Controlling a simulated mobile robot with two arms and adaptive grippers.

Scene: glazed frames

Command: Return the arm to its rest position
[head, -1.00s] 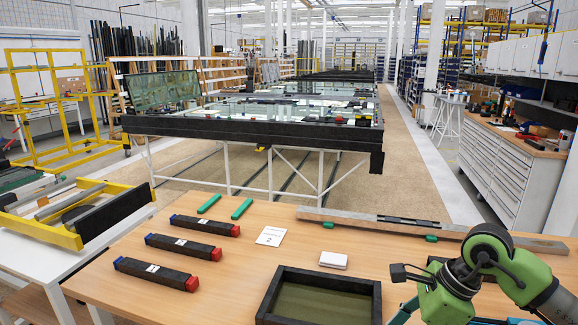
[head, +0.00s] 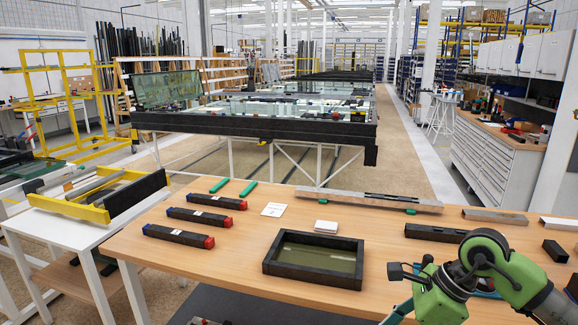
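My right arm (head: 490,265), green and grey, reaches in from the lower right over the front right part of the wooden table (head: 230,270). A small black block (head: 396,271) sticks out to the left at its wrist. Teal parts show beside and below the wrist at the picture's bottom edge. The fingers of my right gripper cannot be made out, and nothing held is visible. My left arm and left gripper are not in the picture.
On the table are a dark-framed tray (head: 312,280), several black bars with red ends (head: 179,236), a white card (head: 273,210), a white box (head: 326,226) and a long metal profile (head: 368,201). A white bench (head: 45,221) with yellow frames stands left.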

